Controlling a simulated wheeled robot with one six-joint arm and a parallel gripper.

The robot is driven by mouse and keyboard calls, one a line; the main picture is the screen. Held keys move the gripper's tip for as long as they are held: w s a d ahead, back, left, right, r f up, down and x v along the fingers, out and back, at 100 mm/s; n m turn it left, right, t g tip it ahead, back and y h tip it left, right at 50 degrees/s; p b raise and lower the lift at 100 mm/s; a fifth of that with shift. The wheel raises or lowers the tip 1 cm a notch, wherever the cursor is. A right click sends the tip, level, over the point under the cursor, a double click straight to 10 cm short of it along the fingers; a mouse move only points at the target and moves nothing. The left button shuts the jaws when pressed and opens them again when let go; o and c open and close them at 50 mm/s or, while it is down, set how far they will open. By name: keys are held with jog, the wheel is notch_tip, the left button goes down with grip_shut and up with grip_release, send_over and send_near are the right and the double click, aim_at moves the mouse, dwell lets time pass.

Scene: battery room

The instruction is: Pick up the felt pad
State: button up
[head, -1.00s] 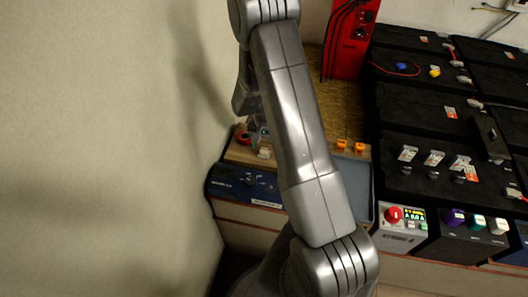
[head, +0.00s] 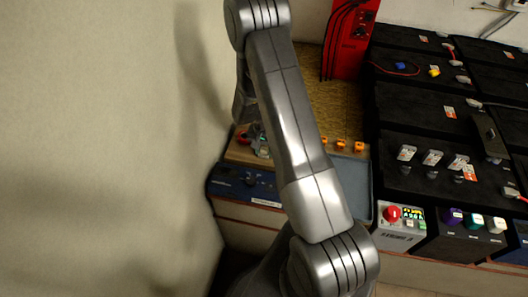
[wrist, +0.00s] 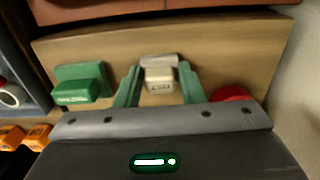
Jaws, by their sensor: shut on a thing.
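The felt pad (wrist: 159,86), a small pale cream block with a greyer top, sits between the two green fingers of my gripper (wrist: 158,73) in the wrist view. The fingers are shut on it from both sides. The pad is over a wooden board (wrist: 222,50); I cannot tell whether it still touches it. In the head view my gripper (head: 262,146) is low over the board at the left, partly behind my arm, and the pad is not clearly seen there.
A green block (wrist: 80,84) stands left of the gripper, and a red round thing (wrist: 231,93) is close on the right. Orange blocks (head: 341,143) stand by a grey tray (head: 362,183). A blue box (head: 240,184) is in front, the wall (head: 110,150) at left, black batteries (head: 425,105) at right.

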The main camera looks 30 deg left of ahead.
aim_at(264, 149)
notch_tip(264, 149, up, 10)
jog(key=shift+r+b, duration=0.1)
jog(key=shift+b, duration=0.5)
jog(key=shift+o, duration=0.9)
jog(key=shift+c, duration=0.5)
